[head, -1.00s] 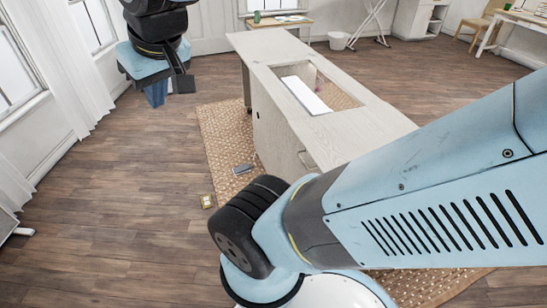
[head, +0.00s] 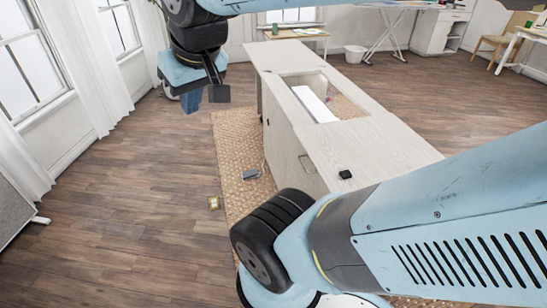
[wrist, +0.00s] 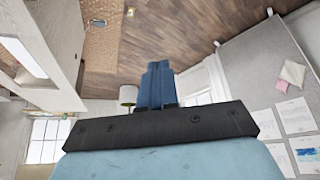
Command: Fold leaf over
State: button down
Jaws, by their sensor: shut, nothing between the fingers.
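The pale wood sewing cabinet (head: 395,141) stands in the middle of the head view. Its long top has a rectangular opening with a white panel (head: 315,104) in it. The far part of the top (head: 275,56) lies flat and reaches past the cabinet body; I cannot tell for sure that this is the leaf. My gripper (head: 193,102) is left of the cabinet, in the air, apart from it. Its blue fingers (wrist: 157,82) are together and empty in the wrist view. The cabinet's edge (wrist: 62,95) shows at left there. My arm hides the cabinet's near lower end.
A small black object (head: 345,174) sits on the near cabinet top. A grey object (head: 250,174) lies on the woven rug (head: 229,135), and a yellowish one (head: 214,202) on the floor beside it. Floor left of the rug is clear up to the curtains (head: 85,70).

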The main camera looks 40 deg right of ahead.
jog(key=w+d+f+g+h, duration=0.3)
jog(key=w+d+f+g, duration=0.5)
jog(key=f, duration=0.3)
jog(key=w+d+f+g+h, duration=0.3)
jog(key=w+d+f+g, duration=0.3)
jog(key=w+d+f, duration=0.35)
jog(key=s+d+f+n+g+h, duration=0.1)
jog(key=d+f+n+g+h, duration=0.25)
jog(key=f, duration=0.75)
jog(key=s+d+f+n+g+h, duration=0.15)
jog(key=d+f+h, duration=0.4)
jog(key=f, duration=0.55)
jog(key=s+d+f+n+g+h, duration=0.1)
jog(key=d+f+n+g+h, duration=0.25)
jog(key=f, duration=0.65)
jog(key=s+d+r+t, duration=0.1)
jog(key=s+d+r, duration=0.5)
jog(key=r, duration=0.3)
jog(key=shift+s+d+m+h, duration=0.35)
jog(key=shift+d+m, duration=0.1)
jog(key=shift+d, duration=0.4)
